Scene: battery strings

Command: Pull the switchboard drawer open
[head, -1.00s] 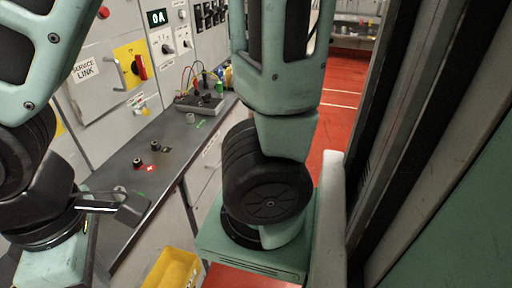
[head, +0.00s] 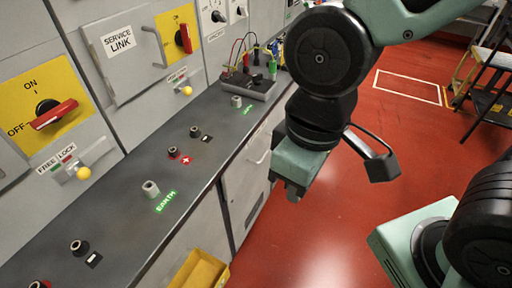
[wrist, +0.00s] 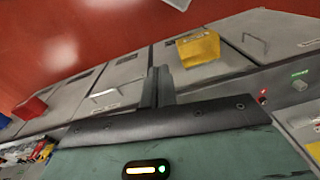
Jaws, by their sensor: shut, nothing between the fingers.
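The grey switchboard runs along the left of the head view, with drawer or door fronts below its dark worktop. One grey front (head: 245,185) has a pale bar handle (head: 262,157) and stands closed. My gripper (head: 293,194) points down in front of it, over the red floor and right of the handle, apart from it. In the wrist view the gripper (wrist: 158,84) is shut and empty. Two fronts with handles show there, one handle (wrist: 103,93) left of the fingers and one handle (wrist: 255,41) to the right. Which front is the named drawer I cannot tell.
A yellow bin (head: 200,272) hangs by the fronts; it also shows in the wrist view (wrist: 198,47). Terminals and a test box (head: 247,86) with leads stand on the worktop (head: 130,205). The red floor (head: 340,225) is open to the right.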

